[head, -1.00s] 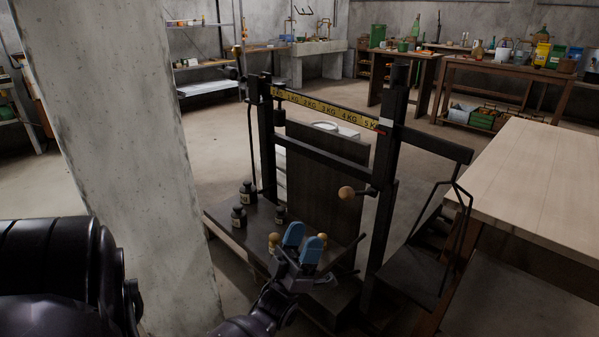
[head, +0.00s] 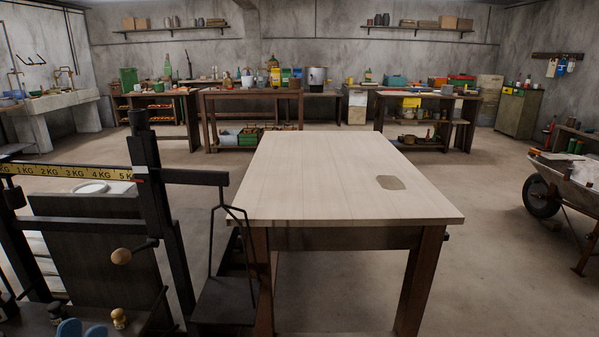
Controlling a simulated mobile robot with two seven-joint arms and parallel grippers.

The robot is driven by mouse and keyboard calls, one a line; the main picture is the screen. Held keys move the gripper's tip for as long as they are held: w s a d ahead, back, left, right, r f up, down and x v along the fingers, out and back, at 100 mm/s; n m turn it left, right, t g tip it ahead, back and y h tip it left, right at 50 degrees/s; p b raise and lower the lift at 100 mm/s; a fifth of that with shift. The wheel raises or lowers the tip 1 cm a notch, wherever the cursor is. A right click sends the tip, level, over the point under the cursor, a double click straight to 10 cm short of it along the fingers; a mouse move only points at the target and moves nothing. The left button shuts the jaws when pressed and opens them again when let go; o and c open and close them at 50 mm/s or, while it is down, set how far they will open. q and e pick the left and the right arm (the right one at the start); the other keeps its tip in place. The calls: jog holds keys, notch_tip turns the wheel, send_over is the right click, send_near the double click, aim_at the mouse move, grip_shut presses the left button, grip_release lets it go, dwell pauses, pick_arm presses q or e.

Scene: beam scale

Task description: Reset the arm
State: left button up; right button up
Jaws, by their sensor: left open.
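The scale's yellow beam (head: 70,172) carries KG marks. A small brass-coloured knob (head: 119,318) is just right of the fingertips. A dark hanging pan (head: 222,300) is on the scale's right. My right gripper is not in view.
A pale wooden table (head: 330,180) stands close to the scale's right, with a grey-brown patch on top. A wheelbarrow (head: 565,185) is at the far right. Workbenches with tools line the back wall. The floor right of the table is clear.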

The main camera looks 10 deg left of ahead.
pick_arm(q)
jog(key=s+d+f+m+g+h, duration=0.3)
jog(key=d+f+g, duration=0.1)
jog(key=f+g, duration=0.25)
jog(key=s+d+f+m+g+h, duration=0.25)
jog(key=d+f+g, duration=0.2)
jog(key=f, duration=0.25)
jog(key=s+d+f+m+g, duration=0.1)
jog(key=s+d+f+g, duration=0.15)
jog(key=s, duration=0.25)
jog(key=s+d+f+m+g+h, duration=0.1)
jog(key=s+d+f+g, duration=0.15)
jog(key=s, duration=0.25)
jog(key=s+d+f+m+g, duration=0.1)
jog(key=s+d+f+g, duration=0.1)
jog(key=s+g, duration=0.15)
notch_tip(320, 180, up, 10)
jog(key=n+t+p, duration=0.1)
jog(key=p, duration=1.2)
jog(key=shift+s+a+f, duration=0.15)
jog(key=shift+s+a, duration=0.1)
jog(key=shift+s, duration=0.05)
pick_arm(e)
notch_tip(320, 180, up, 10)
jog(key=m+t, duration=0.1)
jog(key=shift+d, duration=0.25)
